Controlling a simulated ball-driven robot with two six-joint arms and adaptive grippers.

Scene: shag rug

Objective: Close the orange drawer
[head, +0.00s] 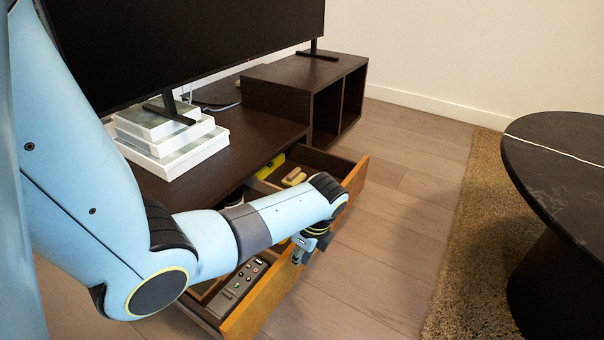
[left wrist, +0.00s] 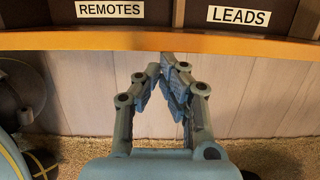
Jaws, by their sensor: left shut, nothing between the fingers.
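The orange drawer (head: 268,298) stands pulled out from the dark TV unit (head: 258,127). Its front panel faces the open floor. My left gripper (head: 303,250) points down at the outer side of the front panel, near its middle, with my arm crossing over the drawer. In the left wrist view my left gripper (left wrist: 166,66) has its fingertips together, empty, just beyond the top edge of the orange drawer (left wrist: 95,40). I cannot tell whether it touches the panel. My forearm hides the middle of the drawer. My right gripper is not in view.
The drawer holds a grey remote (head: 240,284) and yellow items (head: 270,166). Labels read REMOTES (left wrist: 110,9) and LEADS (left wrist: 239,16). White boxes (head: 172,150) sit under the TV (head: 190,40). A round dark table (head: 560,150) stands on the rug (head: 462,270) at right. Wooden floor between is clear.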

